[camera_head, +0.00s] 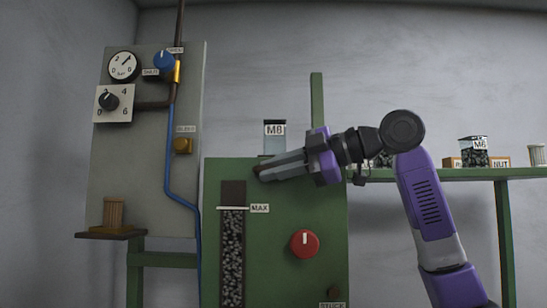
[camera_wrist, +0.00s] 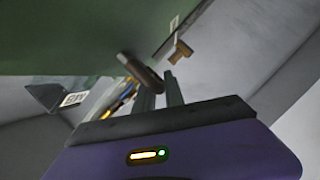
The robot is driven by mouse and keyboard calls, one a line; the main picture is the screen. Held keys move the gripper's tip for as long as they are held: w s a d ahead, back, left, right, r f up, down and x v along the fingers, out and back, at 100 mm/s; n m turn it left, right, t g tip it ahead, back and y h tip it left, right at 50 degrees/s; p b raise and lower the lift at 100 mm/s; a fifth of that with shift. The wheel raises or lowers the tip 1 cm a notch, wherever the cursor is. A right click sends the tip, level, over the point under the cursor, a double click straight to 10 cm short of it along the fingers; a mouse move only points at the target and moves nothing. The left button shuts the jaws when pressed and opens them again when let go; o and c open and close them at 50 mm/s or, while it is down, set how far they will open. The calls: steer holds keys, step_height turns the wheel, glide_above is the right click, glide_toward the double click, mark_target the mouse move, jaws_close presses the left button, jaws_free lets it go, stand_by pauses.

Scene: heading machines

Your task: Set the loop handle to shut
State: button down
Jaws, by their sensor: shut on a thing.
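The loop handle appears to be the blue round knob (camera_head: 163,62) on the grey panel at the upper left, with an OPEN label above it and a SHUT label (camera_head: 150,72) at its lower left. Its pale mark points roughly upward. My gripper (camera_head: 262,172) is in front of the upper part of the green machine, well to the right of and below the knob. In the wrist view my gripper (camera_wrist: 161,88) is shut on a short brownish rod (camera_wrist: 141,72) with a pale end. I cannot tell what the rod belongs to.
The green machine (camera_head: 275,220) carries a red knob (camera_head: 305,243) and a sight window (camera_head: 232,260). A gauge (camera_head: 122,65), black dial (camera_head: 109,102), brass bleed fitting (camera_head: 183,146) and blue pipe (camera_head: 168,155) are on the panel. A shelf (camera_head: 450,174) with jars is at right.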

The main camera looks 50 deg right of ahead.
steer(key=shift+w+d+f, duration=0.1)
steer(key=shift+d+f, duration=0.05)
steer(key=shift+d, duration=0.05)
steer(key=c, duration=1.5)
jaws_free()
steer(key=shift+d, duration=0.1)
steer(key=shift+o, duration=0.2)
steer(key=b+v, duration=0.1)
steer(key=v, duration=0.6)
steer(key=shift+s+b, duration=0.3)
steer(key=shift+s, duration=0.05)
steer(key=shift+d, duration=0.1)
